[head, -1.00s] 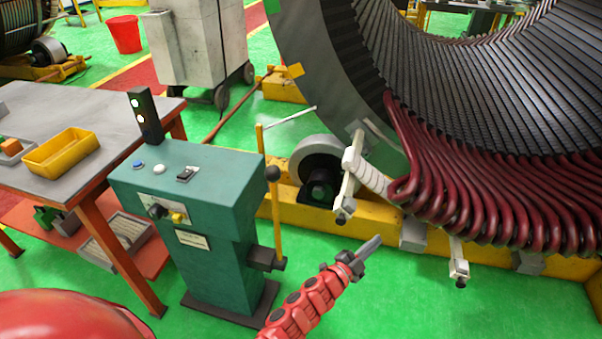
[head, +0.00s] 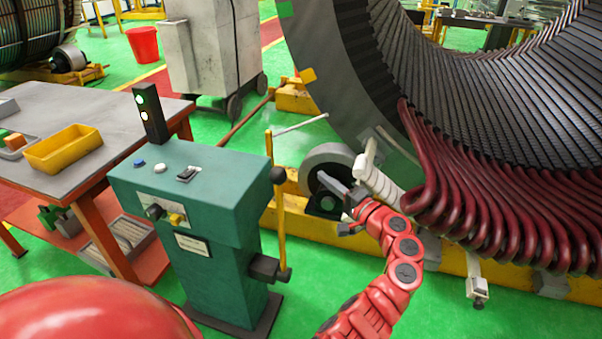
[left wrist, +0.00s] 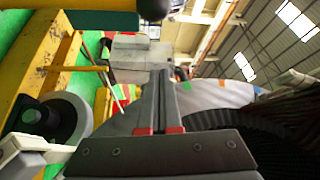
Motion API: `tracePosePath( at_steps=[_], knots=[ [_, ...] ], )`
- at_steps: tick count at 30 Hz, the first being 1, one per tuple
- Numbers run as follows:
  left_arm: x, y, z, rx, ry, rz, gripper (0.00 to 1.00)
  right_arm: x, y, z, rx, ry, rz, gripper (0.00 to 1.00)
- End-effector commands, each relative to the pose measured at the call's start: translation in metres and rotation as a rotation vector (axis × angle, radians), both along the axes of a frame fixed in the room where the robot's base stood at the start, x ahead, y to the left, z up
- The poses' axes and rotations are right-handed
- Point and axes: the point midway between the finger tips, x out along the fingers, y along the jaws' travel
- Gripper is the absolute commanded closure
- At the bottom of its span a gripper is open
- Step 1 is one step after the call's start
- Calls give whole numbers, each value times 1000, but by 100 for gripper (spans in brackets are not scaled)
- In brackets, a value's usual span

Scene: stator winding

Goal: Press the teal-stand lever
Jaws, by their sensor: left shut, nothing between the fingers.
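The teal stand (head: 205,235) stands upright left of centre in the head view, with buttons and a black knob on it. Its lever is a yellow upright bar (head: 280,225) on the right side, with a black ball knob (head: 278,175) and a dark block at its foot. In the left wrist view the black knob (left wrist: 155,8) is cut by the top edge. My left gripper (head: 322,177) is shut and empty, right of the knob and apart from it in the picture; its fingers (left wrist: 163,75) lie together in the wrist view. My right gripper is not in view.
The big stator (head: 470,110) with red coils (head: 450,200) fills the right, behind my left arm. A grey roller (head: 325,165) sits on a yellow base rail (head: 300,225). A table (head: 110,95) with a yellow bin (head: 63,148) stands left.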

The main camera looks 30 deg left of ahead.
Motion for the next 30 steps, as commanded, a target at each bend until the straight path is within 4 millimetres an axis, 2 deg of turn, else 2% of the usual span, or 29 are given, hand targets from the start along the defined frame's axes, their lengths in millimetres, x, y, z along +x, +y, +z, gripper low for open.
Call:
tracePosePath(
  at_steps=[14,17,30],
  knots=[
    [-2,6,3,1,-4,15,100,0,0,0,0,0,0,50],
    [1,17,5,1,-4,17,100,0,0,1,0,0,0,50],
    [23,92,11,-3,-6,17,100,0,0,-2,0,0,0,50]
  ],
)
